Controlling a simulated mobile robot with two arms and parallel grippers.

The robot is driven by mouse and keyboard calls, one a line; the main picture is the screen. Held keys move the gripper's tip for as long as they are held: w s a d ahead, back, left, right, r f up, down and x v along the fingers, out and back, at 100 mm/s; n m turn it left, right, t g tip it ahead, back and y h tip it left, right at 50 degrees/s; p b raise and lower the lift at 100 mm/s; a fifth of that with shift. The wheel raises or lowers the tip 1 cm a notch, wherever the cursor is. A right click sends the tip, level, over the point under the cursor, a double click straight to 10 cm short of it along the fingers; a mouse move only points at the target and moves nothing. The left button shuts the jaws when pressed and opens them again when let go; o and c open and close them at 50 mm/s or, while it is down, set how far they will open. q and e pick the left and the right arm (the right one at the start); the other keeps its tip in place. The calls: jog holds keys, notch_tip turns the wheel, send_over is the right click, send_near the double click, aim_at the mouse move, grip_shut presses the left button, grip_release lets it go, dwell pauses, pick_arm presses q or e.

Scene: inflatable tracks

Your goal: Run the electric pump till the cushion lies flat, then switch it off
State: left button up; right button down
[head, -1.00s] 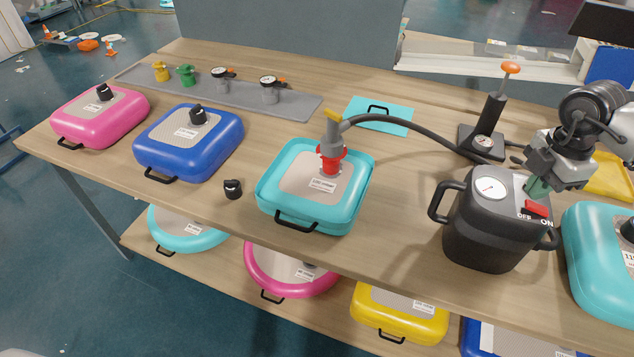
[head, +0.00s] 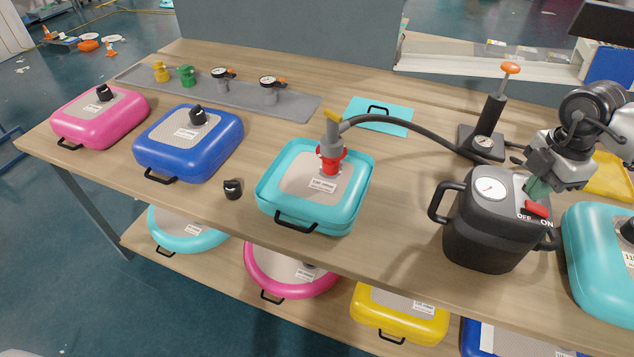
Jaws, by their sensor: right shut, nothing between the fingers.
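The turquoise cushion (head: 354,205) lies at the middle of the table's front edge. Its rim is still rounded and stands up around the grey top panel. A red adapter (head: 330,164) sits in its valve, under the grey hose nozzle (head: 331,138) with a yellow lever. The hose (head: 415,124) runs right towards the dark electric pump (head: 480,235). The pump's top carries a gauge (head: 490,189) and a red switch (head: 537,209) between OFF and ON marks; I cannot tell which side is pressed. My right gripper (head: 536,190) is shut and empty, just behind the switch. My left gripper is out of view.
Pink (head: 98,120) and blue (head: 188,146) cushions stand left, another turquoise one (head: 598,258) right of the pump. A loose black cap (head: 233,189) lies on the table. A hand pump (head: 490,125) stands behind. Adapters and gauges stand on a grey mat (head: 200,92).

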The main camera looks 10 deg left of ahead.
aim_at(528, 203)
jog(key=shift+f, duration=0.1)
dwell(0.5)
jog(key=shift+f+b, duration=0.95)
jog(key=shift+f, duration=0.2)
jog(key=shift+s+f, duration=0.1)
jog(key=shift+f, duration=0.15)
jog(key=shift+s+a, duration=0.1)
jog(key=shift+r, duration=0.15)
jog(key=shift+w+r+p, duration=0.2)
jog(key=shift+r+p, duration=0.5)
jog(key=shift+r, duration=0.2)
jog(key=shift+r+p, duration=0.85)
jog(key=shift+r, duration=0.65)
